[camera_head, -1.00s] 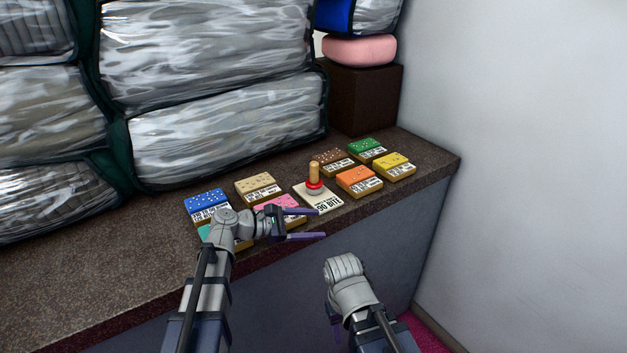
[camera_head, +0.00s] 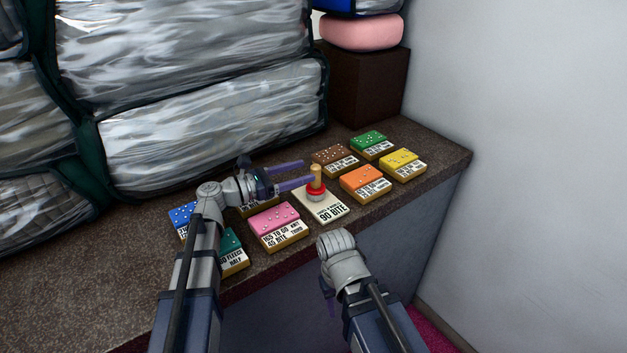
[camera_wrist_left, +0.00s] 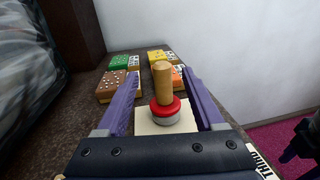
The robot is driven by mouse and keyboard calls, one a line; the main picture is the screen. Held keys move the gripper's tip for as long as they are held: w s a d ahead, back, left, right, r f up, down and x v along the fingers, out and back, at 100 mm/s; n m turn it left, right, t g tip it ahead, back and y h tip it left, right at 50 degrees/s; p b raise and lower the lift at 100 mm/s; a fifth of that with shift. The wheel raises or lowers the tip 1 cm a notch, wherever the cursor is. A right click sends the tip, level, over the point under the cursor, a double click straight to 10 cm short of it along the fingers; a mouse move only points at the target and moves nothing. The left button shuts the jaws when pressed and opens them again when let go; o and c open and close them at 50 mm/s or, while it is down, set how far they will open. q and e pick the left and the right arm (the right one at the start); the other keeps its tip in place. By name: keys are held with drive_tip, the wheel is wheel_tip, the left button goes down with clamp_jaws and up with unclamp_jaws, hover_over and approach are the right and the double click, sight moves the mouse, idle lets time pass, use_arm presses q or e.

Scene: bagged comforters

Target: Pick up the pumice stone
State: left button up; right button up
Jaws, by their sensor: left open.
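A wooden-handled piece with a red collar and grey base (camera_head: 315,184), apparently the pumice stone, stands upright on a cream card (camera_head: 333,212) marked "90 BITE". It also shows in the left wrist view, where the handled piece (camera_wrist_left: 163,100) is upright in the gap between the fingers. My left gripper (camera_head: 301,172) is open, its purple fingers pointing right at the handle from the left. The fingers seem apart from the handle. My right gripper (camera_head: 329,300) hangs in front of the counter edge; its fingers are mostly hidden behind the wrist.
Orange (camera_head: 362,180), yellow (camera_head: 400,160), brown (camera_head: 334,157) and green (camera_head: 369,141) labelled blocks sit right of and behind the card. Pink (camera_head: 275,222), blue (camera_head: 182,215) and teal ones lie left. Bagged comforters (camera_head: 210,125) stack behind; a dark box (camera_head: 368,90) stands back right.

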sight(320, 166)
use_arm(q)
drive_tip(key=shift+x, duration=4)
drive_tip(key=shift+s, duration=0.15)
clamp_jaws()
